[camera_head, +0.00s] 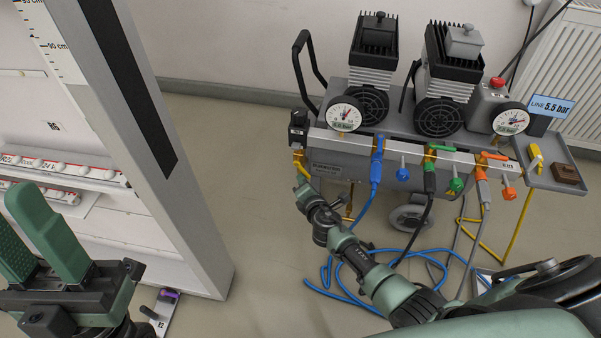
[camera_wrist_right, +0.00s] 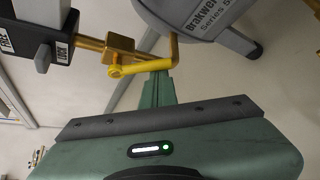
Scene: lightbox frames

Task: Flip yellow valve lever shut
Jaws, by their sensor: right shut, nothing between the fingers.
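The yellow valve lever (camera_wrist_right: 145,68) is a bent bar on a brass valve body (camera_wrist_right: 119,47) in the right wrist view. In the head view the brass and yellow valve (camera_head: 298,160) is at the left end of the cart's manifold, partly hidden by my gripper. My right gripper (camera_head: 303,192) is shut and empty, just below that valve. In the wrist view its green fingertips (camera_wrist_right: 158,80) are right at the lever's bar; whether they touch it I cannot tell. My left gripper (camera_head: 22,212) is open and empty at the lower left.
The compressor cart (camera_head: 330,165) carries gauges and blue, green and orange valves. Blue hose (camera_head: 345,285) lies looped on the floor near my right arm. A grey upright post (camera_head: 165,190) stands left, with clear floor between.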

